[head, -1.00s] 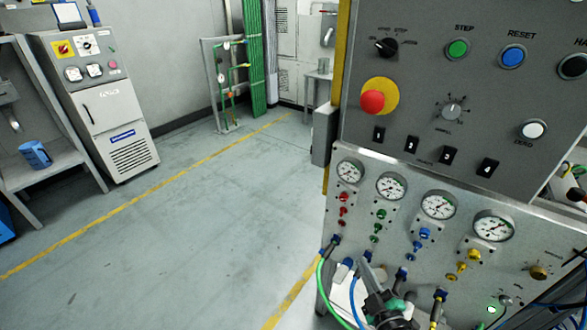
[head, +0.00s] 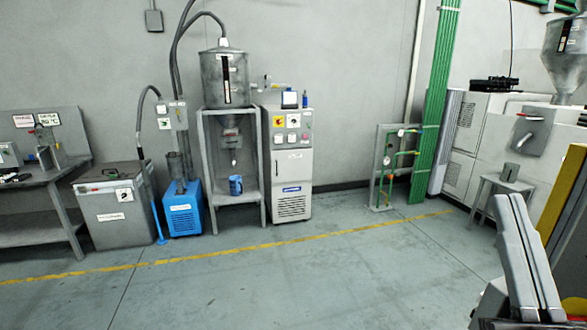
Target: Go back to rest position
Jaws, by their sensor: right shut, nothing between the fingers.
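My right gripper (head: 510,203) stands at the lower right of the head view, its two long grey fingers pointing up and lying side by side. It is shut and empty, touching nothing that I can see. My left gripper is out of view.
A grey floor with a yellow line (head: 210,262) lies open ahead. Along the wall stand a workbench (head: 45,190), a grey bin (head: 118,212), a blue unit (head: 183,210), a hopper stand (head: 206,165) and a white cabinet (head: 290,170). A small side table (head: 487,182) stands right.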

